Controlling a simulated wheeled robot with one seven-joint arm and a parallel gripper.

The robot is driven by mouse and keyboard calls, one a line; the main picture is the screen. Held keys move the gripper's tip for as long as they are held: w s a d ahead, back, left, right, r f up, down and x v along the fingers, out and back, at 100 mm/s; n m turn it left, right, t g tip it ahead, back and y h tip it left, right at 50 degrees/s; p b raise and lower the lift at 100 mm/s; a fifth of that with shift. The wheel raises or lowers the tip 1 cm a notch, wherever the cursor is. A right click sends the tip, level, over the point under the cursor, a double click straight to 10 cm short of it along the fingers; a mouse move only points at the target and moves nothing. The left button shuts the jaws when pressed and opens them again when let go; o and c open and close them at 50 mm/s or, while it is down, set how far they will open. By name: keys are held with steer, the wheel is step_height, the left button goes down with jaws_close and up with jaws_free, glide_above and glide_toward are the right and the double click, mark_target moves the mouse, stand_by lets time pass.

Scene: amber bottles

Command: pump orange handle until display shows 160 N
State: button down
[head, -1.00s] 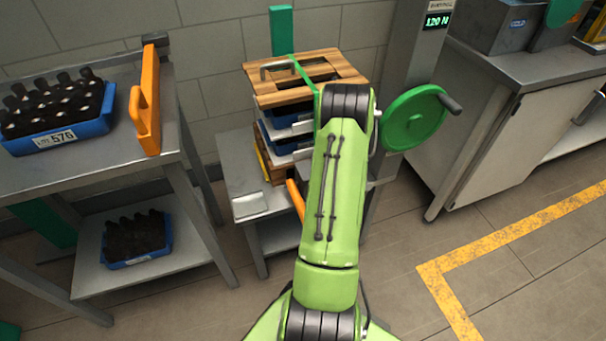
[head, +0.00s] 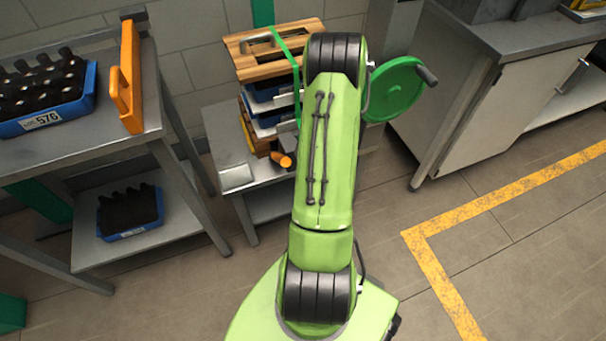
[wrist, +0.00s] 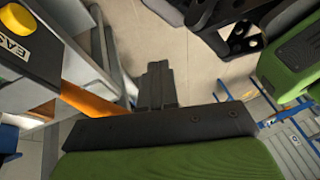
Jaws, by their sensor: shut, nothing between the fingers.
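The orange handle (head: 281,159) shows as a short round-ended bar at the front of the stacked press, just left of my arm. In the wrist view an orange bar (wrist: 92,101) runs beside my gripper and partly behind its dark palm. My gripper (wrist: 157,70) is shut and empty, its fingers together to the right of the bar. I cannot tell whether they touch it. In the head view my own arm hides the gripper. The force display is out of view now. The stack of wooden boards and blue crates (head: 262,46) has a green strap over it.
A green handwheel (head: 394,90) stands right of my arm. Open floor lies at right, with a yellow line (head: 440,275).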

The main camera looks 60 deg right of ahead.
steer(key=s+r+p, duration=0.1)
steer(key=s+r, duration=0.2)
steer(key=r, duration=0.2)
steer(key=shift+s+d, duration=0.2)
steer(key=shift+s, duration=0.15)
stand_by(1.5)
